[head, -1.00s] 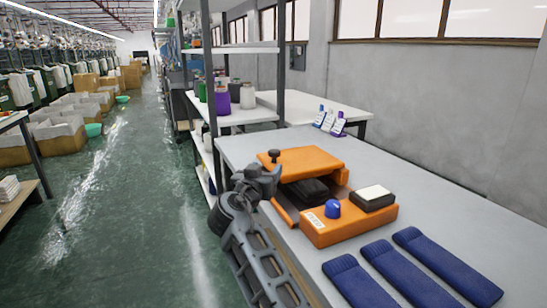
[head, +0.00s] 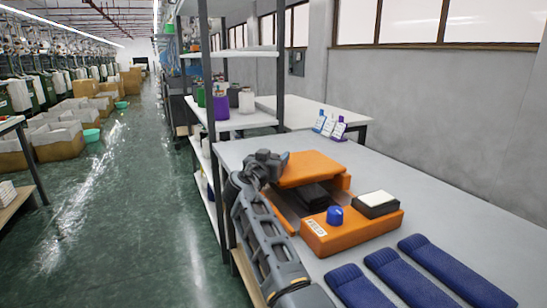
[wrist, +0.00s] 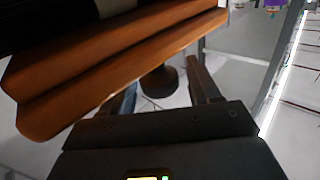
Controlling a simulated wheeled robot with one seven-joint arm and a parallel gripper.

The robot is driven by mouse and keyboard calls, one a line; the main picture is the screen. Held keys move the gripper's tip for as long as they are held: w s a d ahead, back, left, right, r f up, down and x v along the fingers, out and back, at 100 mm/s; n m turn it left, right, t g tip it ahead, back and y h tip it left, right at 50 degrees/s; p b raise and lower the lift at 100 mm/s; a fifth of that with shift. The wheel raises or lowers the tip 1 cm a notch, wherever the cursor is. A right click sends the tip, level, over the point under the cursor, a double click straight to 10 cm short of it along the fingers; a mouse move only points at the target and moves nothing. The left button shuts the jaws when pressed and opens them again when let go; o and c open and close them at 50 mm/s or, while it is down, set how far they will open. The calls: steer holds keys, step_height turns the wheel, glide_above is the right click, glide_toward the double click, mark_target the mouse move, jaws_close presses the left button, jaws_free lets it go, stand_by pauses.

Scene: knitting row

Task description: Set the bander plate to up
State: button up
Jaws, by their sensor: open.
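The bander is an orange machine on the grey table. Its flat orange plate (head: 312,169) sits above the orange base (head: 352,233), with a gap and a black block (head: 312,194) showing beneath. My gripper (head: 279,162) is at the plate's near left corner and hides the plate's black knob in the head view. In the wrist view the orange plate (wrist: 110,65) runs across the upper left. The dark knob (wrist: 158,86) shows between the two spread fingers of my gripper (wrist: 166,78). I cannot tell whether the fingers touch it.
A blue knob (head: 335,215) and a black-and-white pad (head: 377,203) are on the base. Several blue knitted pieces (head: 455,272) lie at the table's front. Small label stands (head: 330,125) are at the back. A shelf post (head: 208,110) rises left of the table.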

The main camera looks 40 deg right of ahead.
steer(key=shift+c, duration=0.3)
jaws_close()
stand_by(0.3)
